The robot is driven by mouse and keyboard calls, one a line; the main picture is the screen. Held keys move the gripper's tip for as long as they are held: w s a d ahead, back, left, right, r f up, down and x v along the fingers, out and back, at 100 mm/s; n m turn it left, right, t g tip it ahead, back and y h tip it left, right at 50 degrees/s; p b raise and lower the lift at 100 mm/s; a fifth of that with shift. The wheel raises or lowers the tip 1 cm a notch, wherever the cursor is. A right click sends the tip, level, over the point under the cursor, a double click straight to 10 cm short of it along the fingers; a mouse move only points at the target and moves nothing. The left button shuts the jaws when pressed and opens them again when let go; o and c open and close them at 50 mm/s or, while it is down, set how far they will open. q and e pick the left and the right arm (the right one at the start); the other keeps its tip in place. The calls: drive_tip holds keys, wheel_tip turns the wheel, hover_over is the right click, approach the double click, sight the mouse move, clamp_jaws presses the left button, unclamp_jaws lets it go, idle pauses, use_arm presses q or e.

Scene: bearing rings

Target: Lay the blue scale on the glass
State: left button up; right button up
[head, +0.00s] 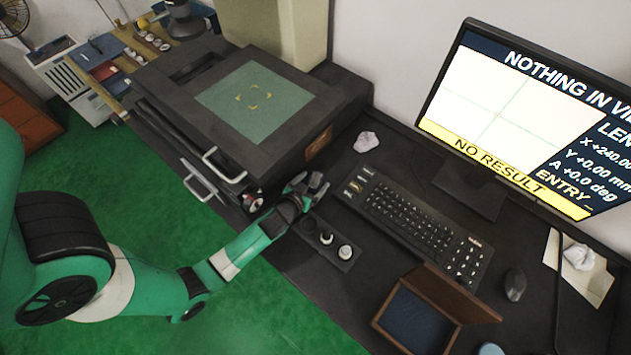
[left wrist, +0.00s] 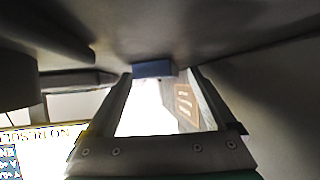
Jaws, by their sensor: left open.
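The glass (head: 245,112) is a pale green square with yellow corner marks, set in the top of a dark machine; nothing lies on it. My left gripper (head: 306,185) is open in front of the machine, low and to the right of the glass. In the left wrist view its two fingers (left wrist: 165,75) stand apart, and a small blue piece (left wrist: 153,69) shows between their tips. I cannot tell whether this piece is the blue scale or whether it touches a finger. No blue scale stands out clearly in the head view. My right gripper is not in view.
A small tray with round knobs (head: 345,252) lies near my gripper. An open wooden box with blue lining (head: 415,320) is in front. Handles (head: 222,166) jut from the machine.

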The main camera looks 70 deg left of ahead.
sight(313, 184)
use_arm(q)
clamp_jaws()
idle(0.4)
drive_tip(key=shift+r+p, duration=0.35)
drive_tip(key=shift+r, duration=0.1)
wheel_tip(313, 184, up, 3)
drive_tip(key=shift+f+p, duration=0.15)
drive_tip(key=shift+p, duration=0.65)
drive_tip(key=s+d+r+p, duration=0.7)
drive_tip(key=d+r+p, duration=0.2)
drive_tip(key=d, duration=0.2)
drive_tip(key=shift+s+d+r, duration=0.25)
drive_tip(key=shift+s+d, duration=0.1)
drive_tip(key=shift+d, duration=0.05)
